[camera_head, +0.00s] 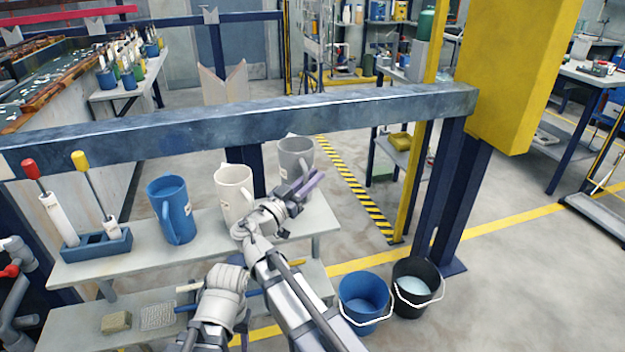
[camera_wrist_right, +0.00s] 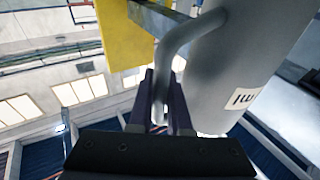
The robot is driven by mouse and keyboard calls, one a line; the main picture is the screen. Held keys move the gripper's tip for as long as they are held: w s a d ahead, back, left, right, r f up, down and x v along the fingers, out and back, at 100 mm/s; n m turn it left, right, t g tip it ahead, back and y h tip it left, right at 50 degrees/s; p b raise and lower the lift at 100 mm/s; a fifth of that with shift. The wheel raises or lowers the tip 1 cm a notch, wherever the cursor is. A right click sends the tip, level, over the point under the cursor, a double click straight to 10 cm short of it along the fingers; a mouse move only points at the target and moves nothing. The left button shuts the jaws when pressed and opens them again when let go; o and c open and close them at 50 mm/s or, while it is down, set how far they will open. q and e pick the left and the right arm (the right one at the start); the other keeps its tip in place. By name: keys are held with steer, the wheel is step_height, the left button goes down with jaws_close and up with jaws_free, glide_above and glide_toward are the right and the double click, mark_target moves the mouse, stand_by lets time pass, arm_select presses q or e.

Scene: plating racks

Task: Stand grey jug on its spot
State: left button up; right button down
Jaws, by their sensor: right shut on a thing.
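The grey jug (camera_head: 296,156) is at the right end of the upper shelf (camera_head: 318,218), behind my right gripper (camera_head: 312,184). In the right wrist view, the jug's large grey side (camera_wrist_right: 245,70) with a small white label fills the right part. Its bent handle (camera_wrist_right: 180,45) runs down between the dark fingers of my right gripper (camera_wrist_right: 160,105), which are shut on it. The jug looks close to upright in the head view. My arm hides its lower part, so I cannot tell whether its base touches the shelf. My left gripper is not in view.
A white jug (camera_head: 233,188) and a blue jug (camera_head: 172,208) stand left of the grey one. A blue holder (camera_head: 95,246) with handled tools is further left. A steel rail (camera_head: 240,118) crosses behind the jugs. Two buckets (camera_head: 365,300) stand on the floor at right.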

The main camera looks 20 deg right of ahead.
step_height(320, 180, down, 5)
steer(key=b, duration=0.5)
steer(key=shift+f+b, duration=0.55)
stand_by(0.4)
steer(key=c, duration=0.8)
jaws_free()
steer(key=shift+s, duration=0.1)
